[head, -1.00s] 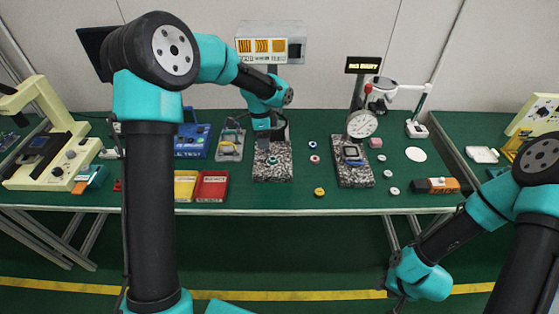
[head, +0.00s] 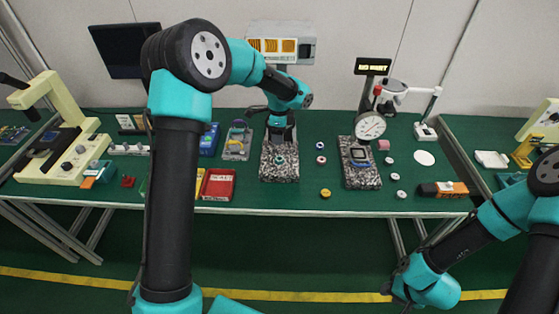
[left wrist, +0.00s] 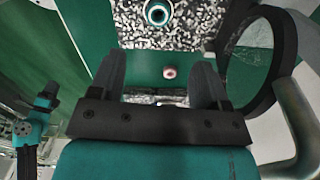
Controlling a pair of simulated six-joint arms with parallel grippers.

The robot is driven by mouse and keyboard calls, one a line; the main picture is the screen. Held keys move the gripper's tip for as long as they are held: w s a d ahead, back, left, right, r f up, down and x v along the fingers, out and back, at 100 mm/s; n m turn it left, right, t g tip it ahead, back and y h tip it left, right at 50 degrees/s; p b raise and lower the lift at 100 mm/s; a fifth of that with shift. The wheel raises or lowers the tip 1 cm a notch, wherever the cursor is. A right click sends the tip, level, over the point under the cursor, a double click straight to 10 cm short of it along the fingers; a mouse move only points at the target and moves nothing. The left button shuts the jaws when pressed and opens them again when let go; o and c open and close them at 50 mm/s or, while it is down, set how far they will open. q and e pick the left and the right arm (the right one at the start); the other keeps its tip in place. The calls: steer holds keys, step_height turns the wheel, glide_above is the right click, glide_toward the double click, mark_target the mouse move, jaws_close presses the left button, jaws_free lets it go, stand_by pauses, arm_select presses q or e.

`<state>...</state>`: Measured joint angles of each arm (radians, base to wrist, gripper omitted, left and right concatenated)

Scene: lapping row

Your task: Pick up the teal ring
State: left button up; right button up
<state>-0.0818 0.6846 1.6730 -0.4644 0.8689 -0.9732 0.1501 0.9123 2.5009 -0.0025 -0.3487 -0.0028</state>
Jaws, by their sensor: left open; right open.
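The teal ring (head: 280,161) lies on the left speckled granite block (head: 277,175) in the head view. In the left wrist view the ring (left wrist: 158,12) shows near the top edge, with a dark centre, on the speckled surface. My left gripper (head: 281,140) is over the back part of that block, behind the ring. In the left wrist view its two dark fingers stand wide apart, with the left gripper's gap (left wrist: 160,75) clear of the ring. My right gripper (head: 405,302) hangs low in front of the table, far from the ring; its fingers are hard to make out.
A dial gauge (head: 370,127) stands on a second granite block (head: 361,178) to the right. Small round pieces lie between and beside the blocks, including a yellow one (head: 325,193). A red tray (head: 217,185) is to the left. A grey-white box (head: 305,50) stands behind.

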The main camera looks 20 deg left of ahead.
arm_select(q)
glide_above(280, 156)
steer(key=s, duration=0.1)
step_height(280, 156, down, 7)
steer(key=shift+s+d+r, duration=0.1)
steer(key=shift+d, duration=0.05)
steer(key=shift+s+f, duration=0.1)
steer(key=shift+f, duration=2.5)
steer(key=shift+c, duration=0.4)
steer(key=c, duration=1)
steer(key=shift+r, duration=0.1)
